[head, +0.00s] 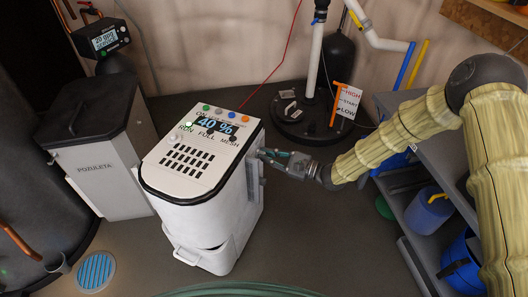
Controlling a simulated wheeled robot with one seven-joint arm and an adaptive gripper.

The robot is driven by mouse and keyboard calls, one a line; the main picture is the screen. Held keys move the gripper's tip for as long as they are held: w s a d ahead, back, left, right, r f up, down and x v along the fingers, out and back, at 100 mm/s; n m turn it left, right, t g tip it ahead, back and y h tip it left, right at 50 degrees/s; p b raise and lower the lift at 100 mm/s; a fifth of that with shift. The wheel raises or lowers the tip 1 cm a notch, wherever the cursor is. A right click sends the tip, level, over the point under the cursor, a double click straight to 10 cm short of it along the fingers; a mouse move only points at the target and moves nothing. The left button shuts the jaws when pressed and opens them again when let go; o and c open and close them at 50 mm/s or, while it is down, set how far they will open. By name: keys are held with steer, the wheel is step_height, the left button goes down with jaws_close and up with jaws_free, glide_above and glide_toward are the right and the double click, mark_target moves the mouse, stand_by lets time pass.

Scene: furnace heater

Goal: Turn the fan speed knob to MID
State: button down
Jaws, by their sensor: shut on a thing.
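The white heater unit (215,215) stands upright on the floor in the middle of the head view. Its top has a black vent grille and a lit display (217,126) reading 40 %, with RUN, FULL and a third word below. My gripper (264,153) reaches in from the right and touches the unit's right side, near the top of a grey side panel (254,182). It is shut on a small part there, apparently the fan speed knob, which the fingers hide. The knob's setting and any MID mark cannot be read.
A grey POZULETA bin (105,175) stands close on the unit's left. A black round base (300,125) with a white pipe and a HIGH/START/LOW sign (347,99) is behind. Shelves with a blue container (428,210) are at right. A green hose (235,290) lies in front.

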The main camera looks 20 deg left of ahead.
steer(key=shift+m+p, duration=0.6)
steer(key=shift+m, duration=0.6)
steer(key=c, duration=1.4)
jaws_free()
steer(key=shift+o, duration=0.2)
steer(key=d+p, duration=0.2)
steer(key=d, duration=0.5)
